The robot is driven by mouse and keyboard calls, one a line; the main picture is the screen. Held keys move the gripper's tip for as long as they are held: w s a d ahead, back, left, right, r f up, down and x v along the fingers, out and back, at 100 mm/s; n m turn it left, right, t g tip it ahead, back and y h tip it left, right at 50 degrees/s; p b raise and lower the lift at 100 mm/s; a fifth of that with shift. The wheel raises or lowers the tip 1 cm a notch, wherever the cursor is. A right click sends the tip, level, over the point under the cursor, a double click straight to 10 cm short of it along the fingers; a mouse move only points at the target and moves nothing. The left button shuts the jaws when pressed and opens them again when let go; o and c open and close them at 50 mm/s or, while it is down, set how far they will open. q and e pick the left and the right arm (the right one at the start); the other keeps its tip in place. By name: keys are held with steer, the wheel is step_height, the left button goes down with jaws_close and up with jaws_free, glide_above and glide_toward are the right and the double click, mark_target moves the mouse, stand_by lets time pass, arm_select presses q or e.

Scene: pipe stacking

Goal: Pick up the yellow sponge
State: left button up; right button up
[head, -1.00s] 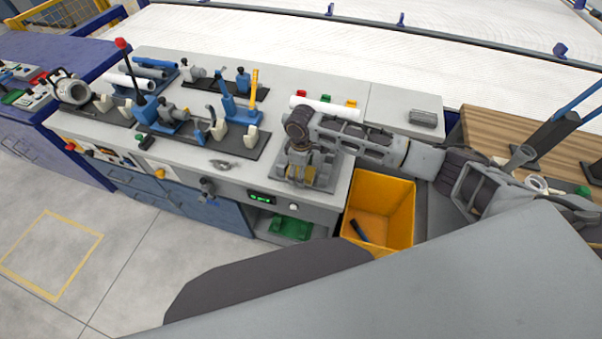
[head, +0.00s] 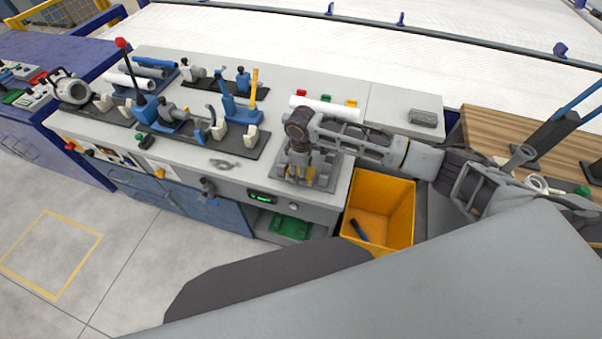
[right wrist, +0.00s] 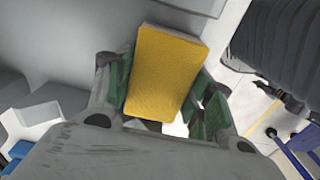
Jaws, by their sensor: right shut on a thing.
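The yellow sponge (right wrist: 166,72) shows in the right wrist view as a thick yellow block between the two green-padded fingers of my right gripper (right wrist: 160,95). The fingers are shut on its sides. In the head view my right gripper (head: 299,168) points down over a grey fixture near the front edge of the bench. My left gripper is not in view.
The grey fixture (head: 326,176) lies under the right gripper. A yellow bin (head: 399,200) with a dark blue item stands just right of the bench. Blue clamps on dark plates (head: 210,136) stand to the left. A white pipe (head: 322,106) lies behind.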

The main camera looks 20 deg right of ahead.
steer(key=shift+r, duration=0.1)
steer(key=shift+r, duration=4.95)
steer(key=o, duration=0.4)
steer(key=c, duration=0.4)
steer(key=shift+s, duration=0.1)
